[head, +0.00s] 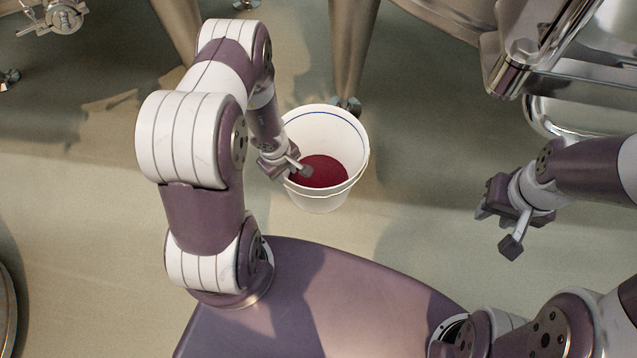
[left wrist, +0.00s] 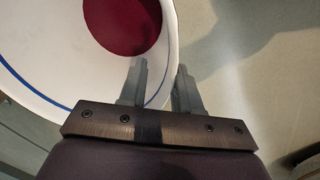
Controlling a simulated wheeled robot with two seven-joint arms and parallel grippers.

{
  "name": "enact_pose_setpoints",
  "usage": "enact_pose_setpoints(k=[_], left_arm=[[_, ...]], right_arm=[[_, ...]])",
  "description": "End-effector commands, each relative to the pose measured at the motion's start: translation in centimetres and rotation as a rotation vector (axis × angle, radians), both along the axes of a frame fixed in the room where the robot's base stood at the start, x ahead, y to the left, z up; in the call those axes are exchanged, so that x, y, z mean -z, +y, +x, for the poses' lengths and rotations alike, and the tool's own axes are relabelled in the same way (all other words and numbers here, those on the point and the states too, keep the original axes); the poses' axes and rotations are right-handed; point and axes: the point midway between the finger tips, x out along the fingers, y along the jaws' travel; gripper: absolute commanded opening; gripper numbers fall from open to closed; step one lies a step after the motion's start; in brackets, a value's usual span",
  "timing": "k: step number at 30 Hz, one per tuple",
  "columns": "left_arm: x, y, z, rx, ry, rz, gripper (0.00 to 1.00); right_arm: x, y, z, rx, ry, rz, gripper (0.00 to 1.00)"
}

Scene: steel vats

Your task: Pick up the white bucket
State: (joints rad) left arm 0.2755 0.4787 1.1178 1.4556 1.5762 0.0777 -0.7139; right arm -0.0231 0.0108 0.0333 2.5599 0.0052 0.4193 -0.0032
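The white bucket (head: 318,197) stands upright on the floor in the middle of the head view, with dark red contents (head: 322,172) inside. My left gripper (head: 291,170) is at its left rim, pointing down. In the left wrist view, the bucket (left wrist: 52,75) fills the upper left. The left gripper's two fingers (left wrist: 158,88) are apart there, one over the bucket's inside and one outside, with the rim between them. I cannot tell whether they touch it. My right gripper (head: 499,227) is open and empty, well right of the bucket.
Steel vat legs (head: 352,55) stand on the floor just behind the bucket. A steel vat with metal fittings (head: 520,62) is at the upper right. A valve fitting (head: 62,17) is at the upper left. The floor (head: 420,160) right of the bucket is clear.

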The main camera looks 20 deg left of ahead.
Motion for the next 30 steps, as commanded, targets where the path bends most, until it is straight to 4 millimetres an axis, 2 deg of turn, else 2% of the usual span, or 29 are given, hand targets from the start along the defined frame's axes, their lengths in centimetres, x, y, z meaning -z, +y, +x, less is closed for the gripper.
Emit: enact_pose_setpoints(k=[6,9,17,20,21,30], left_arm=[[4.4,0.0,0.4,0.0,0.0,-0.001,0.33],[5.4,-0.1,0.6,0.0,-0.001,0.0,0.33],[5.4,-0.1,0.7,0.001,-0.002,0.0,0.33],[5.4,-0.1,0.7,0.001,-0.001,0.0,0.03],[5.4,-0.1,0.7,0.001,-0.001,0.0,0.0],[5.4,-0.1,0.7,0.001,-0.001,0.0,0.0]], right_arm=[[3.7,0.0,0.0,0.0,0.0,0.0,0.36],[4.2,0.0,0.0,0.0,0.0,0.0,0.36],[4.1,0.0,0.0,0.0,0.0,0.0,0.36],[4.0,0.0,0.0,0.0,0.0,0.0,0.36],[4.1,0.0,0.0,0.0,0.0,0.0,0.36],[4.1,0.0,0.0,0.0,0.0,0.0,0.36]])
